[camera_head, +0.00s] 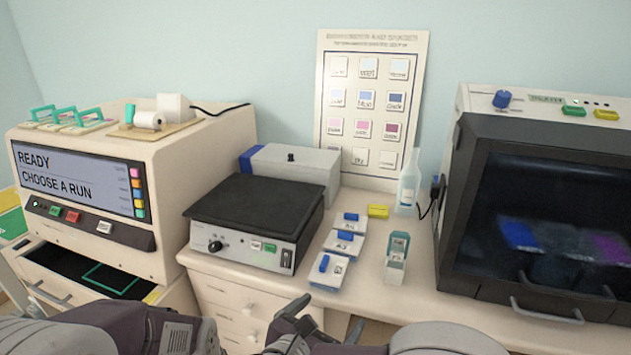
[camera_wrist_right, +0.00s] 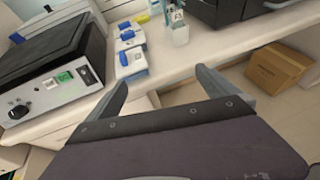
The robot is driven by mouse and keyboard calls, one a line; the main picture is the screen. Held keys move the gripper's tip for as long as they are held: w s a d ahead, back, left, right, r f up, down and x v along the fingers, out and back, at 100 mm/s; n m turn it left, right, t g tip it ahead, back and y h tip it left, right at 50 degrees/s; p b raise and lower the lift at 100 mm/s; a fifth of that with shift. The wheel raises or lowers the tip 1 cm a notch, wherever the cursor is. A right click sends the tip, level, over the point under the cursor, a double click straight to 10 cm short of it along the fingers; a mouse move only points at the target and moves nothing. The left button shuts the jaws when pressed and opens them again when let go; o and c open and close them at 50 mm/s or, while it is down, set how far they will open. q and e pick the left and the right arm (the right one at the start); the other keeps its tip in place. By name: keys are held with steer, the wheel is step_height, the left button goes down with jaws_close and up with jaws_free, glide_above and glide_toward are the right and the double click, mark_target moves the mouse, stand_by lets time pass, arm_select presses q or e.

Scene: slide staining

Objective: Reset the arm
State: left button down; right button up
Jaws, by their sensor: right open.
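My right gripper (camera_head: 325,314) is low in the head view, in front of the bench edge. Its jaws are open and nothing is between them. In the right wrist view the two fingers (camera_wrist_right: 160,80) are spread apart, over the front of the bench and the floor. Part of my left arm (camera_head: 165,335) shows at the bottom left of the head view. I do not see the left gripper's fingers.
A hot plate (camera_head: 255,215), several blue-topped small boxes (camera_head: 327,271) and a green-topped bottle (camera_head: 396,262) stand on the bench (camera_head: 430,310). A dark-windowed cabinet (camera_head: 560,150) is right, a stainer with an open drawer (camera_head: 90,280) left. A cardboard box (camera_wrist_right: 280,68) is on the floor.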

steer(key=d+r+m+g+h+p, duration=0.2)
steer(key=d+m+g+h+p, duration=0.25)
steer(key=d, duration=1.05)
steer(key=s+d+f+m+g+y+p, duration=0.1)
steer(key=s+d+f+m+g+y, duration=0.1)
steer(key=s+d+m+g, duration=0.5)
steer(key=s+f+m+g+y+p, duration=0.2)
steer(key=s+f+m+y, duration=0.35)
steer(key=m, duration=0.55)
steer(key=w+a+f+m+t+y, duration=0.1)
steer(key=w+a+m+t+y, duration=0.2)
steer(key=a+m, duration=0.3)
steer(key=shift+w+a+m+y, duration=0.2)
steer(key=shift+a+m+y, duration=0.2)
steer(key=shift+m, duration=0.45)
